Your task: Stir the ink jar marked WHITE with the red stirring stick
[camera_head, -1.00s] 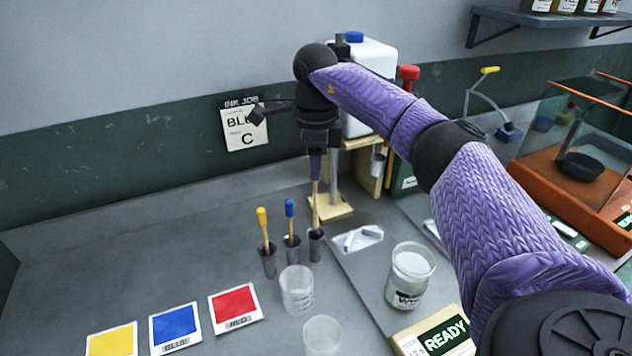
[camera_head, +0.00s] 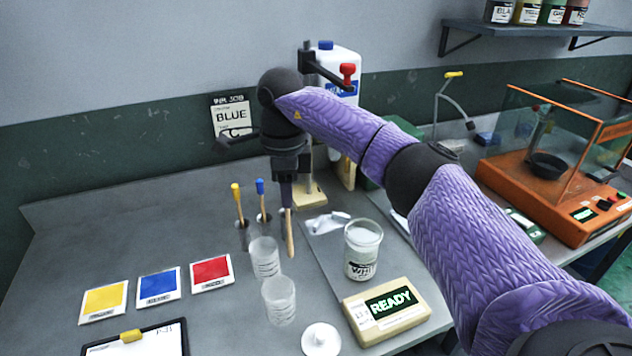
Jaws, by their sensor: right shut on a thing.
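The ink jar marked WHITE (camera_head: 361,262) stands upright and open on the grey bench, right of centre, with white ink inside; its label reads "WHI" in part. My right gripper (camera_head: 287,205) points down, to the left of the jar and farther back. It is shut on a stirring stick (camera_head: 290,235), whose bare wooden shaft hangs below the fingers. The stick's coloured top is hidden in the gripper, so I cannot see the red. The shaft's lower end is clear of the holders. My left gripper is out of view.
Sticks with yellow (camera_head: 236,192) and blue (camera_head: 260,187) tops stand in holders to the left. Two empty clear cups (camera_head: 279,300) stand in front. A READY scale (camera_head: 388,312) and a white lid (camera_head: 321,340) are near the jar. An orange balance (camera_head: 545,190) stands at right.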

